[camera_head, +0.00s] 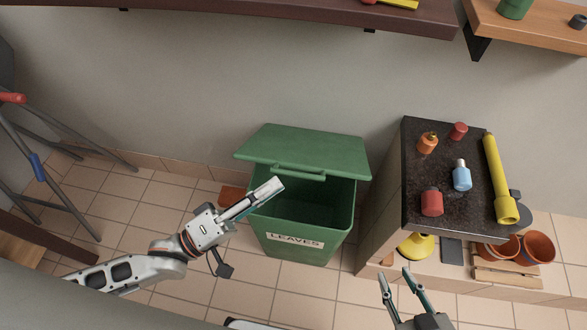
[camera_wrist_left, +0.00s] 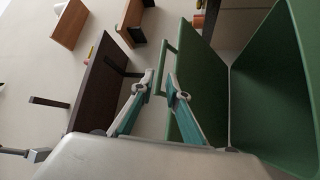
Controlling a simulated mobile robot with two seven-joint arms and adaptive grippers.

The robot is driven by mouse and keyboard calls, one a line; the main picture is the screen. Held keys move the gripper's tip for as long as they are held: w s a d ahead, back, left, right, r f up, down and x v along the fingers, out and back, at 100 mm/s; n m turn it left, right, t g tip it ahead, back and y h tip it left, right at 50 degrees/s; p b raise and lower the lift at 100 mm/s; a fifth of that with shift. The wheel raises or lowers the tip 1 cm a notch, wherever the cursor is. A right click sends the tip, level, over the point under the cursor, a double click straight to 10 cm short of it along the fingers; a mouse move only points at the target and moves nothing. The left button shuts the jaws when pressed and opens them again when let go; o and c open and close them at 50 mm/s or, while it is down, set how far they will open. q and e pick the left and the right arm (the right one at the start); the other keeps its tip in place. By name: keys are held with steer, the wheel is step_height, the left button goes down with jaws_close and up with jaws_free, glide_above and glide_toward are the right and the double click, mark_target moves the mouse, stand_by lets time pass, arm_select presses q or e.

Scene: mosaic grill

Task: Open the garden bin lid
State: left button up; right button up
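The green garden bin (camera_head: 285,239), labelled LEAVES, stands on the floor against the wall. Its green lid (camera_head: 305,148) is raised and tilted, hinged at the back, with the dark inside showing below. The lid handle (camera_head: 299,173) is on the front edge; it also shows in the left wrist view (camera_wrist_left: 172,47). My left gripper (camera_head: 279,184) is at the bin's left front, close to the handle. Its fingertips are apart in the left wrist view (camera_wrist_left: 160,77), near the handle bar; contact is unclear. My right gripper (camera_head: 396,271) is open and empty at the lower right.
A dark-topped cabinet (camera_head: 445,204) with bottles and a yellow torch (camera_head: 496,175) stands right of the bin. Terracotta pots (camera_head: 539,248) are beyond it. A shelf (camera_head: 240,14) runs above.

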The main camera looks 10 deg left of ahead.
mark_target(293, 173)
arm_select(q)
steer(key=x, duration=0.5)
steer(key=shift+w+d, duration=0.25)
steer(key=shift+d, duration=0.1)
steer(key=shift+c, duration=0.3)
steer(key=shift+r, duration=0.1)
jaws_close()
